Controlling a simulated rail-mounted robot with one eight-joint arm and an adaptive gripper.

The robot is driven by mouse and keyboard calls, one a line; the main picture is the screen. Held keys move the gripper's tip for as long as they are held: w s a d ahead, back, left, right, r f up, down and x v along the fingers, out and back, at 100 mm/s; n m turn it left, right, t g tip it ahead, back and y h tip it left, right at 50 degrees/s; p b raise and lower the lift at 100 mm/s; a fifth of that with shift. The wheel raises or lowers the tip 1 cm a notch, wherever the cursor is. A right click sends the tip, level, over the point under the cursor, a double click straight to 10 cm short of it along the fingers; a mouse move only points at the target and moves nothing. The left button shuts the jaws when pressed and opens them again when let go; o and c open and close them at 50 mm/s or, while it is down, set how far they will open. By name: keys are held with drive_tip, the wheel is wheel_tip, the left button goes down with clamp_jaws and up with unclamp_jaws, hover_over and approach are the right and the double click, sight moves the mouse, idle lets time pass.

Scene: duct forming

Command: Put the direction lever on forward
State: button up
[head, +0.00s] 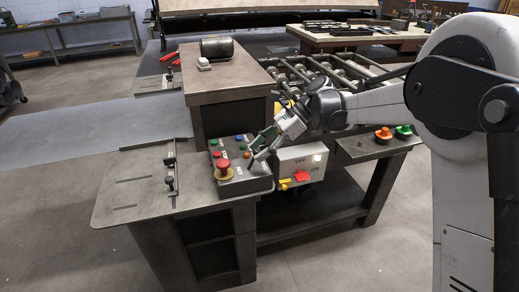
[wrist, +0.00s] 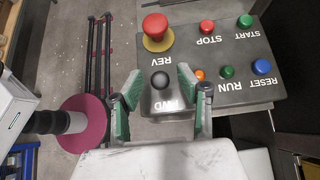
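The dark grey control box (head: 245,182) stands on the machine's left table in the head view. It also fills the upper right of the wrist view (wrist: 225,100), its labels upside down. The direction lever shows as a black ball knob (wrist: 160,79) between the REV and FWD labels; FWD is partly covered. My gripper (head: 260,150) is over the box. In the wrist view its two green-padded fingers (wrist: 157,86) are apart, one on each side of the knob in the picture. I see no contact, and the depth between fingers and knob is unclear.
A red mushroom button (wrist: 155,27) on a yellow base is beside the lever. Red STOP, green START, green RUN and blue RESET (wrist: 262,67) buttons are nearby; an orange one (wrist: 198,75) is beside a finger. An OFF switch box (head: 301,165) hangs right of the panel.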

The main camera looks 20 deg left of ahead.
drive_tip(key=v, duration=1.2)
drive_tip(key=shift+r, duration=0.1)
drive_tip(key=s+d+r+n+t+h, duration=0.1)
drive_tip(key=s+d+r+n+t, duration=0.1)
drive_tip(key=s+d+t, duration=0.5)
drive_tip(key=s+d+r+n+h, duration=0.25)
drive_tip(key=s+d, duration=0.25)
drive_tip(key=d, duration=0.6)
drive_tip(key=s+d+f+n+t+h, duration=0.2)
drive_tip(key=s+d+f+n+t, duration=0.1)
drive_tip(key=s+d, duration=0.5)
drive_tip(key=s+d+f+n+t+h, duration=0.2)
drive_tip(key=s+d+f, duration=0.3)
drive_tip(key=s+d, duration=0.3)
drive_tip(key=shift+s+d+n+t+h, duration=0.35)
drive_tip(key=shift+d+n+t, duration=0.2)
drive_tip(key=shift+t, duration=0.15)
